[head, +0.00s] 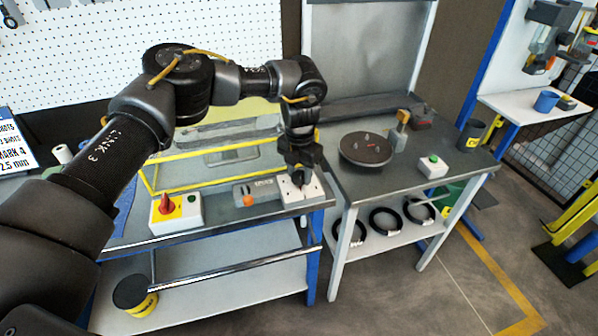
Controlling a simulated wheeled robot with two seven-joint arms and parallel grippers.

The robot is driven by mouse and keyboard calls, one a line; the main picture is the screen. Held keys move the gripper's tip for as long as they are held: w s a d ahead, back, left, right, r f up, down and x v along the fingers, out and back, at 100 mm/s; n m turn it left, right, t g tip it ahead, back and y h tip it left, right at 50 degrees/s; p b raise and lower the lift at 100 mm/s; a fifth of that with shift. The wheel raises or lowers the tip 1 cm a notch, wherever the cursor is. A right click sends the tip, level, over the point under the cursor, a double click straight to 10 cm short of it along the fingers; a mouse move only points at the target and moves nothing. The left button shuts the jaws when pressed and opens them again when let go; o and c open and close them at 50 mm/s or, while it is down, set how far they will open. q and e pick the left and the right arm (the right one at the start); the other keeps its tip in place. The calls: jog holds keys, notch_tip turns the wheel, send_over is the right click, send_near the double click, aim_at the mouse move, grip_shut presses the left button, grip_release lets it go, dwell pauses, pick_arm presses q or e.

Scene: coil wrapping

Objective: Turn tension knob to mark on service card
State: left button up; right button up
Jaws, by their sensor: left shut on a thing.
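The service card (14,146) stands at the far left edge, partly cut off; "MARK 4" and "2.5 mm" can be read on it. A white tension knob panel (316,190) lies at the front right of the left bench. My left gripper (301,182) points down over this panel and is shut on the small dark tension knob, which is mostly hidden by the fingers. The knob's pointer and the scale marks are too small and covered to read. My right gripper is not in view.
Left of the panel are an orange-knobbed slider (248,200) and a box with a red switch (166,204) and green button. A yellow frame (215,178) stands behind them. A round dark turntable (366,149) and green-button box (433,166) are on the right bench.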

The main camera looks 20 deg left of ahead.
aim_at(300, 175)
pick_arm(q)
jog(key=m, duration=0.5)
jog(key=shift+m, duration=2.6)
jog(key=o, duration=1)
jog(key=shift+c, duration=0.2)
jog(key=shift+r, duration=0.45)
notch_tip(300, 175, up, 10)
jog(key=b, duration=0.2)
